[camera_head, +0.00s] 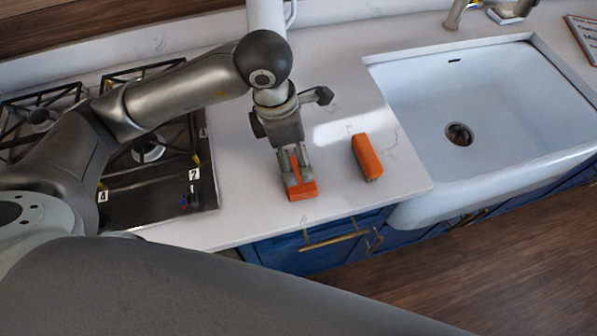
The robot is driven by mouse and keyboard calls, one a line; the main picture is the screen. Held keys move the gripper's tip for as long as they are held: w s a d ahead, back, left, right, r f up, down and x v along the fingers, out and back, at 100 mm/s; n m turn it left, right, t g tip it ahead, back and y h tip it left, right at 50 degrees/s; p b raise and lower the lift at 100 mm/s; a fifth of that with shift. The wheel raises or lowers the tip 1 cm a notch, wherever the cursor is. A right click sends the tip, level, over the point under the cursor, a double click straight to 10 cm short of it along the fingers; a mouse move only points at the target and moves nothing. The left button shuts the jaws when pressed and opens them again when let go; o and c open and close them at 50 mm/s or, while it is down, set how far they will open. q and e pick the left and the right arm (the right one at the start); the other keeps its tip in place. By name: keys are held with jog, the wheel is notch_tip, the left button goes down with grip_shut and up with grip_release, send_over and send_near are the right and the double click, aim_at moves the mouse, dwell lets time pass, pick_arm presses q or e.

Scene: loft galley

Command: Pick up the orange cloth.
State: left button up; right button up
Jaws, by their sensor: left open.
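A flat orange piece that looks like the orange cloth (302,193) lies on the white counter near its front edge. My left gripper (298,178) points down over it, with its fingers open. A strip of orange shows between the fingers, and part of the piece is hidden behind them. I cannot tell whether the fingers touch it. A second orange thing, a thicker block (367,157), lies a little to the right, apart from the gripper. My right gripper is not in view.
A white sink (410,92) with a drain is at the right, under a faucet (456,14). A gas stove (160,185) with black grates is at the left. Blue cabinets with brass handles (333,240) are below the counter. Counter between block and sink is clear.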

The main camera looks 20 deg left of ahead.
aim_at(298, 173)
pick_arm(q)
notch_tip(298, 173, down, 3)
jog(key=shift+w+d+r, duration=0.1)
jog(key=shift+d+r, duration=0.05)
jog(key=f+p, duration=0.2)
jog(key=f, duration=0.2)
jog(key=shift+d+f+p, duration=0.35)
jog(key=shift+p, duration=0.05)
jog(key=shift+f, duration=0.25)
jog(key=c, duration=0.8)
jog(key=shift+r, duration=0.2)
